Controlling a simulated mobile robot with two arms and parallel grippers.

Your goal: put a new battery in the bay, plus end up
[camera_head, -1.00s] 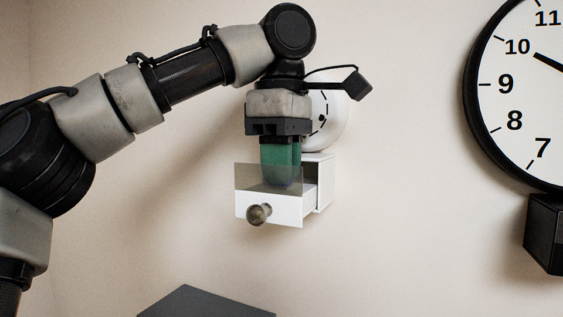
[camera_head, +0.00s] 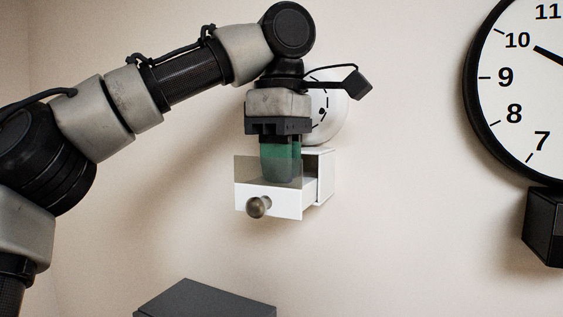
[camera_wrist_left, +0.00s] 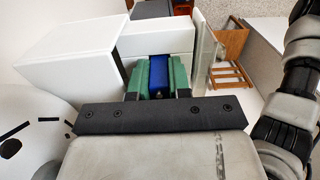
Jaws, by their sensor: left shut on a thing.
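My left gripper (camera_head: 281,178) points straight down, its green fingers reaching into a pulled-out white drawer (camera_head: 270,204) with a clear raised front panel and a round knob. In the left wrist view the gripper (camera_wrist_left: 157,78) is shut on a blue battery (camera_wrist_left: 158,70) between the green fingers. Its ends are not clear, so I cannot tell which is plus. The battery bay cannot be made out. My right gripper is not in view.
A small white clock (camera_head: 334,110) is on the wall behind the gripper. A large black-rimmed clock (camera_head: 515,105) is at the right, with a black box (camera_head: 545,225) below it. A dark grey box top (camera_head: 207,300) is at the bottom. The wall between is clear.

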